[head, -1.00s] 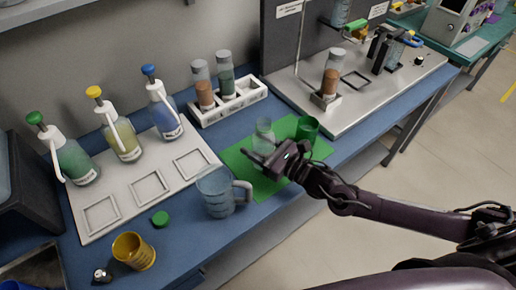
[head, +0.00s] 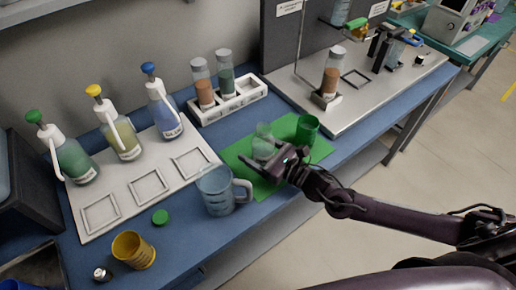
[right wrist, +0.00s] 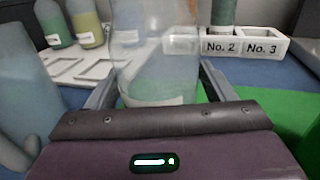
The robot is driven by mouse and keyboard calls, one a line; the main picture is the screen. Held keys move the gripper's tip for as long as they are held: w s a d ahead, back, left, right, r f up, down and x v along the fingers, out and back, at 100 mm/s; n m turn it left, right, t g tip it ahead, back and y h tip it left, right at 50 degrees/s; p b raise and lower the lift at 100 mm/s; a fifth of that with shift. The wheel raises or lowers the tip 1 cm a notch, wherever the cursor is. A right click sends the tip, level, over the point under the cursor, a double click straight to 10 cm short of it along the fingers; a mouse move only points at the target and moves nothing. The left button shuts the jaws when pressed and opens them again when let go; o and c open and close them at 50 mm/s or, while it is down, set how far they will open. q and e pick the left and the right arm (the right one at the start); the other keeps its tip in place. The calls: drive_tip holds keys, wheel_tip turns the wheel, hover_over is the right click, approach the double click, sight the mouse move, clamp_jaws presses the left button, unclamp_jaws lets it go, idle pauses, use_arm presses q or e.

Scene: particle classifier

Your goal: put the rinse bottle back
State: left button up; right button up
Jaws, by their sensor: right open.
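Three rinse bottles with bent white spouts stand upright along the back of the pale tray (head: 120,222): one with a green top (head: 75,160), one with a yellow top (head: 122,138) and one with a blue top (head: 163,108). My right gripper (head: 262,155) is open at a clear glass jar (head: 263,133) on the green mat (head: 318,151), away from these bottles. In the right wrist view the open fingers (right wrist: 160,88) lie on either side of the clear jar (right wrist: 150,62); I cannot tell whether they touch it. My left gripper is not in view.
A clear jug (head: 218,193) stands left of the mat, and a green cup (head: 307,130) stands on it. A yellow cup (head: 134,251) and a green lid (head: 160,217) are at the front left. A white rack (head: 236,105) with sample jars stands behind. The tray's square frames are empty.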

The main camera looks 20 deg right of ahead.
drive_tip(key=shift+r, duration=0.15)
drive_tip(key=shift+s+d, duration=0.2)
drive_tip(key=b+v, duration=0.1)
drive_tip(key=v, duration=1)
drive_tip(key=shift+s+d, duration=0.1)
drive_tip(key=shift+s, duration=0.1)
